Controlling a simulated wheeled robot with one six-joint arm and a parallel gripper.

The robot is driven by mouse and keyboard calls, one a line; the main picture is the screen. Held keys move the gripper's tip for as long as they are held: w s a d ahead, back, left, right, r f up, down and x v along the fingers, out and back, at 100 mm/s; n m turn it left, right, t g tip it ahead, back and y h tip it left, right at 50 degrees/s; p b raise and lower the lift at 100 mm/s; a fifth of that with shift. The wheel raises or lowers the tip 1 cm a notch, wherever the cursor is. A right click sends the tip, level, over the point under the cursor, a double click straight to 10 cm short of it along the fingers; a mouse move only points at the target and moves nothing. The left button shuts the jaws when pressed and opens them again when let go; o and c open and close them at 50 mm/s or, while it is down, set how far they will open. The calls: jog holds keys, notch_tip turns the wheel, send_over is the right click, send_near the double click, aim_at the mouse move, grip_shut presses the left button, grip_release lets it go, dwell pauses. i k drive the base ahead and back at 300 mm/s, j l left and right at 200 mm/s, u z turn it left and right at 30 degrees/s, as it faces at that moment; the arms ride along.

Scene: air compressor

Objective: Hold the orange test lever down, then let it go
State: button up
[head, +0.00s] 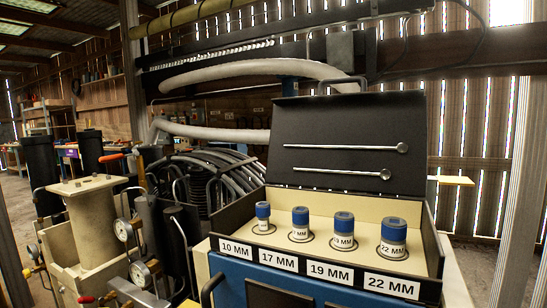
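An orange-red lever handle (111,157) sticks out at the top of a cream-coloured block (90,187) at the left. My gripper is not in this view, and nothing is seen touching the handles.
Pressure gauges (124,230) and dark cylinders stand among the handles at the left. A blue tool cabinet (233,287) with an open black lid (347,140) fills the right front. Its tray holds blue-topped sockets (343,222). Hoses (210,170) hang behind.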

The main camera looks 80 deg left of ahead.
aim_at(108, 158)
jog(key=u, duration=3.15)
jog(key=i+j, duration=0.25)
jog(key=j, duration=0.15)
jog(key=i+j+z, duration=0.1)
jog(key=i+j, duration=0.35)
jog(key=j, duration=0.3)
jog(key=i+j, duration=0.25)
jog(key=j, duration=0.15)
jog(key=i+j+z, duration=0.1)
jog(key=j, duration=0.3)
jog(key=i+j, duration=0.1)
jog(key=i, duration=0.25)
jog(key=i+j, duration=0.1)
jog(key=i, duration=0.25)
jog(key=z, duration=0.05)
